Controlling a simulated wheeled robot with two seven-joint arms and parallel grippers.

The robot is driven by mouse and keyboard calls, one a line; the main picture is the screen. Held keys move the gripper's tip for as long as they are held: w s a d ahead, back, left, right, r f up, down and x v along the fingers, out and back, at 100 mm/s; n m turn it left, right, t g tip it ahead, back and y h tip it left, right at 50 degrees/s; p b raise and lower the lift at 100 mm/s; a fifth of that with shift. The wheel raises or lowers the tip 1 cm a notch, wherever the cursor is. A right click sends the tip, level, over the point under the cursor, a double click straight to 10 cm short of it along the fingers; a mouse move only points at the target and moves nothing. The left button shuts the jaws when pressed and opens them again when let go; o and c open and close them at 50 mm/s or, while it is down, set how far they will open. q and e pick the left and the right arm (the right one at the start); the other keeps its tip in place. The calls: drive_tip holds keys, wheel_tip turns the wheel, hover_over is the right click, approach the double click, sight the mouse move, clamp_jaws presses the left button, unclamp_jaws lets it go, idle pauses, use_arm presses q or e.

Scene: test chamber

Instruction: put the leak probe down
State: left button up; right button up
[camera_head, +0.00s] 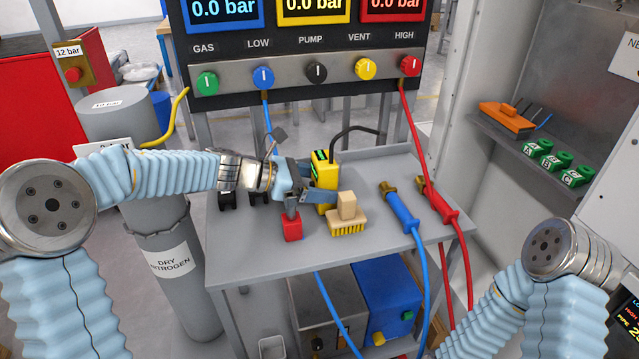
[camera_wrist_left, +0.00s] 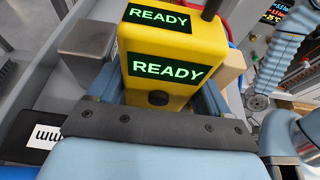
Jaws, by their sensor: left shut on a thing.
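The leak probe is a yellow box (camera_head: 323,166) with a black hose curving from its top right, upright over the grey bench top (camera_head: 280,258) in the head view. In the left wrist view the probe (camera_wrist_left: 160,52) fills the middle, with two green "READY" displays. My left gripper (camera_head: 316,196) is shut on the probe, with a finger on either side. The probe's lower end is close to the bench top; I cannot tell whether it touches. My right arm shows at the lower right, but its gripper is out of view.
A red block (camera_head: 291,226) stands just in front of the left gripper, and a wooden brush (camera_head: 347,219) is close to its right. Blue (camera_head: 401,210) and red (camera_head: 440,203) hose fittings lie further right. The front strip of the bench is clear.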

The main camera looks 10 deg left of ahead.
use_arm(q)
drive_tip(key=shift+f, duration=0.1)
drive_tip(key=o, duration=1)
drive_tip(key=shift+o, duration=0.2)
drive_tip(key=shift+a+r, duration=0.2)
drive_tip(key=b+v, duration=0.1)
drive_tip(key=v, duration=0.6)
drive_tip(key=shift+s, duration=0.1)
